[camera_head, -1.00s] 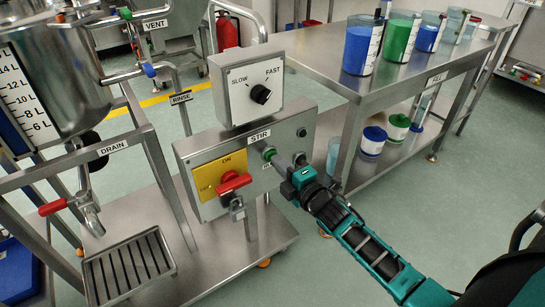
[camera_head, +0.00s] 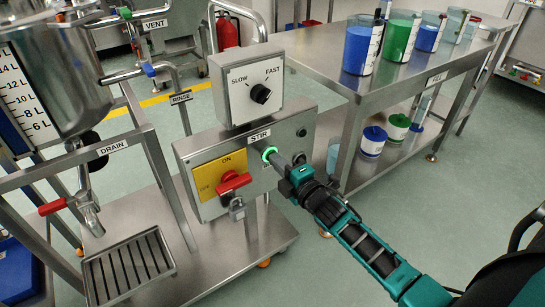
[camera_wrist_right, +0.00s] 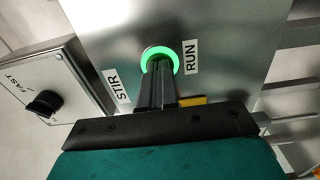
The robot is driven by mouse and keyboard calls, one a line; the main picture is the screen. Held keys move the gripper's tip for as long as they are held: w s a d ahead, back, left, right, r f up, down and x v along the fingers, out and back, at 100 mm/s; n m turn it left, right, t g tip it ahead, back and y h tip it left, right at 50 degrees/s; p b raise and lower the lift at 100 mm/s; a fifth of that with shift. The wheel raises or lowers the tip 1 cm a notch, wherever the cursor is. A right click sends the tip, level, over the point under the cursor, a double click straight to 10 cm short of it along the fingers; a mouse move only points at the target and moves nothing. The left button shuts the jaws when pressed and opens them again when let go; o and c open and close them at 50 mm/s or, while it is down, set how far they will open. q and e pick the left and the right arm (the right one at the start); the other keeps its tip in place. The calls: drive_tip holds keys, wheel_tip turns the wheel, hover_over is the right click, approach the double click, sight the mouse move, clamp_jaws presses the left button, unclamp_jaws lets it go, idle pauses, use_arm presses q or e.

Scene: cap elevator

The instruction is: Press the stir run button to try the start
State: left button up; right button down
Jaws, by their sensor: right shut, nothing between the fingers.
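The stir run button (camera_head: 268,152) sits on the right part of the grey STIR control box (camera_head: 212,157). Its ring glows bright green. In the right wrist view the lit green ring (camera_wrist_right: 160,53) lies between the STIR and RUN labels. My right gripper (camera_head: 278,160) is shut and empty, with its fingertips at the button. In the wrist view the fingertips (camera_wrist_right: 159,70) cover the button's middle, so contact and how far it is pressed are hidden. My left gripper is not in view.
A red rotary switch (camera_head: 233,183) on a yellow ON plate, with a padlock (camera_head: 237,210) below, is left of the button. A SLOW–FAST dial (camera_head: 261,94) is above. A steel table (camera_head: 385,92) with coloured beakers stands to the right.

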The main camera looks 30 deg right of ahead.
drive_tip(key=shift+w, duration=0.15)
use_arm(q)
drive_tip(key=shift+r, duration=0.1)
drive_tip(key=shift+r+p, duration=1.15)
drive_tip(key=shift+p, duration=0.15)
use_arm(e)
drive_tip(key=shift+s+d, duration=0.2)
drive_tip(key=shift+s, duration=2.6)
drive_tip(key=s+a+f+m+g+y, duration=0.1)
drive_tip(key=s+a+f+m+g, duration=0.15)
drive_tip(key=s+a+m, duration=0.5)
drive_tip(key=s+a+f+m+g+y, duration=0.1)
drive_tip(key=s+a+f+m+g, duration=0.1)
drive_tip(key=s+a+m+g, duration=0.4)
use_arm(q)
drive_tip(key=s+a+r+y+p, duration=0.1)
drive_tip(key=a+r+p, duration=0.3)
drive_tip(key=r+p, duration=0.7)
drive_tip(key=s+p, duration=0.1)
drive_tip(key=p, duration=0.5)
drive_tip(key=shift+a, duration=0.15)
use_arm(e)
wheel_tip(320, 180, up, 13)
drive_tip(key=s+d+m+t+h, duration=0.1)
drive_tip(key=s+m, duration=0.1)
drive_tip(key=s, duration=0.1)
drive_tip(key=shift+f+m+h, duration=0.2)
drive_tip(key=shift+m+h, duration=0.1)
drive_tip(key=shift+m, duration=0.05)
